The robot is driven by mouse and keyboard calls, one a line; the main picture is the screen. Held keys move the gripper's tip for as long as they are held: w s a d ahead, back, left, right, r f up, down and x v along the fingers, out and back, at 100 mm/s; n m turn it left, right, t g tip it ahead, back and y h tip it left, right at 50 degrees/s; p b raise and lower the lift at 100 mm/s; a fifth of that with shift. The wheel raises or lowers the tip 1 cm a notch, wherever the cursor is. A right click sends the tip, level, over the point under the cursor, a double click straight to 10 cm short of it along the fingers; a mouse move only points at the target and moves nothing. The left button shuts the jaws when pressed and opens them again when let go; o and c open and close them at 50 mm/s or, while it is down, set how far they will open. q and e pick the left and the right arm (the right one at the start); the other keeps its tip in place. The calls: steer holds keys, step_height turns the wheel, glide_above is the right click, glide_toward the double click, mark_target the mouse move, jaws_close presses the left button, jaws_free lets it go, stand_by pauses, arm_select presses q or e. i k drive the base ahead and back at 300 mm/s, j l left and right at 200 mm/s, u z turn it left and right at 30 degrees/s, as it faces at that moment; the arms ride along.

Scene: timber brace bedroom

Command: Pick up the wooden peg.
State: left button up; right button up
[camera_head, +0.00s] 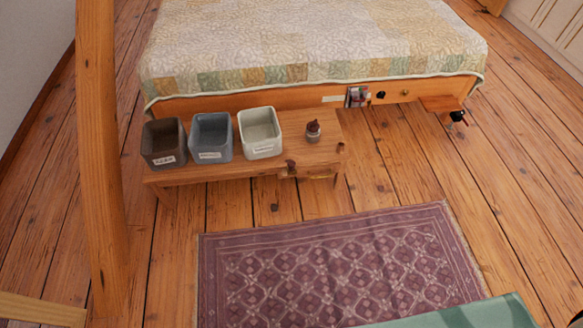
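A low wooden bench (220,173) stands at the foot of the bed. Two small brown pieces sit at its front right: one (291,166) at the front edge and one (341,148) near the right end. Either could be the wooden peg; they are too small to tell. A small grey jar with a dark red top (313,131) stands on the bench behind them. Neither of my grippers is in view.
Three labelled open bins, brown (163,143), blue-grey (211,138) and white (260,133), stand on the bench's left and middle. A timber post (100,160) rises at left. A purple rug (340,265) lies in front.

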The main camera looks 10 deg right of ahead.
mark_target(292, 164)
steer(key=i+l, duration=0.2)
steer(key=l, duration=0.2)
steer(key=i+l, duration=0.25)
steer(key=l, duration=0.15)
steer(key=i+l, duration=0.2)
steer(key=l, duration=0.2)
steer(key=i+l, duration=0.2)
steer(key=l, duration=0.2)
steer(key=u, duration=0.05)
